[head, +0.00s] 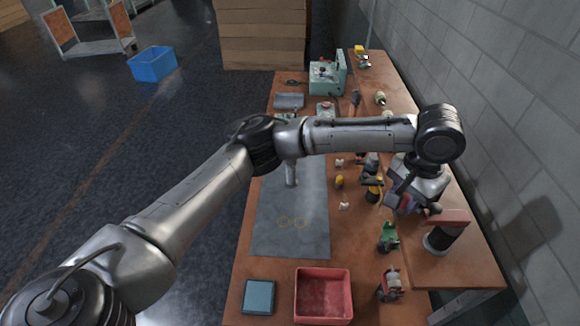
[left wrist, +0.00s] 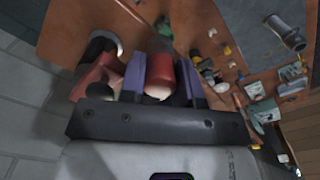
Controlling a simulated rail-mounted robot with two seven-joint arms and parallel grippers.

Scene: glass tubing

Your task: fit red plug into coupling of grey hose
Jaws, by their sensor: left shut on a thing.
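My left gripper (head: 402,206) is over the right part of the bench, its arm reaching across from the left. In the left wrist view its purple-padded fingers (left wrist: 161,78) are shut on a red cylindrical piece with a pale end, which looks like the red plug (left wrist: 160,66). A grey tubular piece (head: 291,173) lies on the grey mat and shows in the left wrist view (left wrist: 288,36); I cannot tell whether it is the grey hose. I cannot make out a coupling. My right gripper is not in view.
A green holder (head: 388,237), a red bin (head: 323,296) and a blue-green square (head: 259,297) are nearer. The grey mat (head: 290,235) is mostly clear. A block wall (head: 480,110) borders the right.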

